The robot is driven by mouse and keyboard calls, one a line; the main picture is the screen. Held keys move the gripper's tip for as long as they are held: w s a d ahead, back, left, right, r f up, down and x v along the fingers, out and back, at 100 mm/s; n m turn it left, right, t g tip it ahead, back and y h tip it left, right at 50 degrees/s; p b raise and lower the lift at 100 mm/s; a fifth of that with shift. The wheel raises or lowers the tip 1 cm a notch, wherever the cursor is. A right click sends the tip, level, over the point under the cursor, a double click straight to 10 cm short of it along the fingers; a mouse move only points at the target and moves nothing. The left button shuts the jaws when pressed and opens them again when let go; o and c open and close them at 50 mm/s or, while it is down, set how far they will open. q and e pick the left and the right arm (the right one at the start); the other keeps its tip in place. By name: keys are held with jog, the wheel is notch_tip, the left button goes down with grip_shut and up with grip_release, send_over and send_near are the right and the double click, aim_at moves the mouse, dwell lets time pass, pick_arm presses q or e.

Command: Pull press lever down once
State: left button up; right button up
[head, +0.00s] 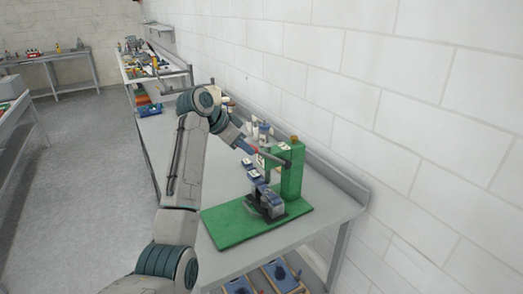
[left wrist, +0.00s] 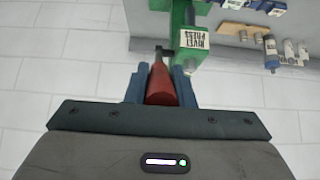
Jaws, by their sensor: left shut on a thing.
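The green rivet press (head: 293,172) stands on its green base plate (head: 232,226) on the grey bench. Its dark lever (head: 274,158) reaches left from the press head toward my left gripper (head: 248,147). In the left wrist view, the lever's red handle (left wrist: 160,86) sits between the two blue fingers of my left gripper (left wrist: 156,80), which is shut on it. The labelled green press head (left wrist: 191,45) is just beyond the handle. My right gripper is in neither view.
The white block wall (head: 400,110) runs close behind and right of the press. Orange and blue items (head: 283,274) are on a lower shelf. Open floor (head: 80,180) lies to the left.

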pick_arm(q)
jog(key=shift+s+a+f+b, duration=0.2)
jog(key=shift+a+f, duration=0.1)
jog(key=shift+f, duration=0.3)
jog(key=shift+s+a+f+b, duration=0.15)
jog(key=shift+a+f, duration=0.15)
jog(key=shift+f, duration=0.4)
jog(key=shift+s+a+f, duration=0.15)
jog(key=shift+a+f, duration=0.1)
jog(key=shift+f, duration=0.35)
jog(key=shift+s+a+f, duration=0.15)
jog(key=shift+a+f, duration=0.1)
jog(key=shift+f, duration=0.3)
jog(key=shift+f+b, duration=0.1)
jog(key=shift+b, duration=0.2)
jog(key=shift+s+a+f+b, duration=0.1)
jog(key=shift+a+f+b, duration=0.1)
jog(key=shift+f, duration=0.4)
jog(key=shift+s+a+f+b, duration=0.1)
jog(key=shift+a+f, duration=0.05)
jog(key=shift+f, duration=0.5)
jog(key=shift+s+a+f+b, duration=0.1)
jog(key=shift+f+b, duration=0.1)
jog(key=shift+f, duration=0.4)
jog(key=shift+a+f+b, duration=0.1)
jog(key=shift+f+b, duration=0.05)
jog(key=shift+f, duration=0.6)
